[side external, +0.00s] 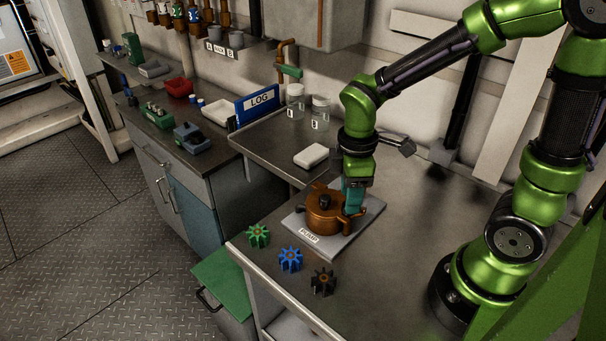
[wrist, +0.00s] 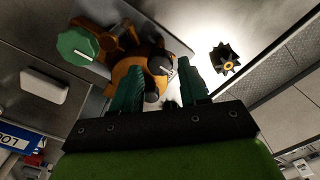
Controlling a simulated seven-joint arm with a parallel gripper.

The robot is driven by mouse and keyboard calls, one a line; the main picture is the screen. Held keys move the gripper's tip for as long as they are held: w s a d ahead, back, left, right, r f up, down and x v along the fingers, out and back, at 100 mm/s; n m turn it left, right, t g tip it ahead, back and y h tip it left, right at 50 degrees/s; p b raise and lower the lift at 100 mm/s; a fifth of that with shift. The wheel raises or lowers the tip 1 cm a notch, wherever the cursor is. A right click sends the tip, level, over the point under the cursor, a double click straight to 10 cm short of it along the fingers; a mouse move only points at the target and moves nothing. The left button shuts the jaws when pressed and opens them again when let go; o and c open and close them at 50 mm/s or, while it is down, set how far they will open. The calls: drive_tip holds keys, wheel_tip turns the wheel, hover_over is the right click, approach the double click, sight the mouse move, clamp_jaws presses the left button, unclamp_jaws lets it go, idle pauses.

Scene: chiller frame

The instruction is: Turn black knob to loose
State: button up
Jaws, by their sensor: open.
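The black knob (side external: 325,201) sits on top of the copper-coloured pump (side external: 318,222), which stands on a grey plate labelled PUMP (side external: 310,238). In the wrist view, the black knob (wrist: 160,64) carries a pale pointer line. My gripper (side external: 353,203) has teal fingers pointing down at the pump's right side, just right of the knob in the side view. In the wrist view, my gripper (wrist: 157,74) is open, and the knob shows between and beyond the fingertips. I cannot tell whether a finger touches the pump. A green octagonal knob (wrist: 78,45) shows beside the pump there; my gripper hides that side in the side view.
Green (side external: 257,236), blue (side external: 290,259) and black (side external: 323,281) gears lie along the bench front. A white block (side external: 311,155) lies behind the pump, with two jars (side external: 320,112) and a LOG binder (side external: 257,104) further back. The bench right of the pump is clear.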

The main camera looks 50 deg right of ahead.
wheel_tip(320, 180, up, 15)
idle(0.5)
drive_tip(key=s+m+t, duration=0.1)
drive_tip(key=m+t, duration=0.1)
drive_tip(key=m, duration=0.2)
drive_tip(key=s+m+t+y, duration=0.1)
drive_tip(key=m+t, duration=0.1)
drive_tip(key=m, duration=0.2)
drive_tip(key=s+f+m+t+y, duration=0.1)
drive_tip(key=s+m+t, duration=0.1)
drive_tip(key=m, duration=0.3)
drive_tip(key=shift+s+d+t, duration=0.1)
drive_tip(key=shift+t, duration=0.5)
